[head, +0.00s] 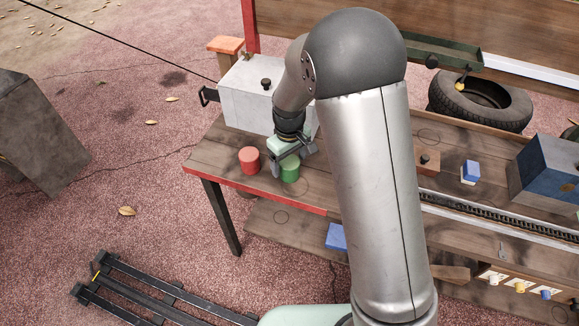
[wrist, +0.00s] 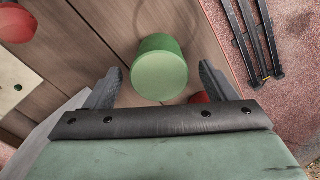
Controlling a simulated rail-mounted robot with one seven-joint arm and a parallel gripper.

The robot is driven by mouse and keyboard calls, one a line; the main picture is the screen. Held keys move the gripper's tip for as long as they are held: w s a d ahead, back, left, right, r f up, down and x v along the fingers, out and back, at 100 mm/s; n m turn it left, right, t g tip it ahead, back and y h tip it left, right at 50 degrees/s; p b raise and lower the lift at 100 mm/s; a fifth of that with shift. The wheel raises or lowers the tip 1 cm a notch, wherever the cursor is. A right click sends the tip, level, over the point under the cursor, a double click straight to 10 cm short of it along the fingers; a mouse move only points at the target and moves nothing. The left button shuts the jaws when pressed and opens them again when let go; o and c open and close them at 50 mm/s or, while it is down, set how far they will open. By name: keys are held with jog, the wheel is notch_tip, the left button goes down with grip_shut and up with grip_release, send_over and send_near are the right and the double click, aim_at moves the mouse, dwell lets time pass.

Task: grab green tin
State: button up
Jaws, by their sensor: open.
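The green tin (head: 290,171) stands upright on the wooden workbench, just right of a red tin (head: 249,160). In the wrist view the green tin (wrist: 159,70) shows its round top, ahead of and between the two fingers. My gripper (head: 290,158) is just above and behind the green tin in the head view, partly overlapping it. In the wrist view my gripper (wrist: 157,88) is open, with a finger on each side of the tin and gaps between. I cannot tell the exact height of the fingertips against the tin.
A pale metal box (head: 245,95) stands behind the tins. The bench's red front edge (head: 258,191) is near. A blue block (head: 471,170) and a large blue-grey box (head: 545,170) are to the right.

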aim_at(289, 161)
notch_tip(289, 161, down, 3)
jog(key=shift+f, duration=0.2)
jog(key=c, duration=1.1)
jog(key=shift+c, duration=0.3)
jog(key=shift+r, duration=0.15)
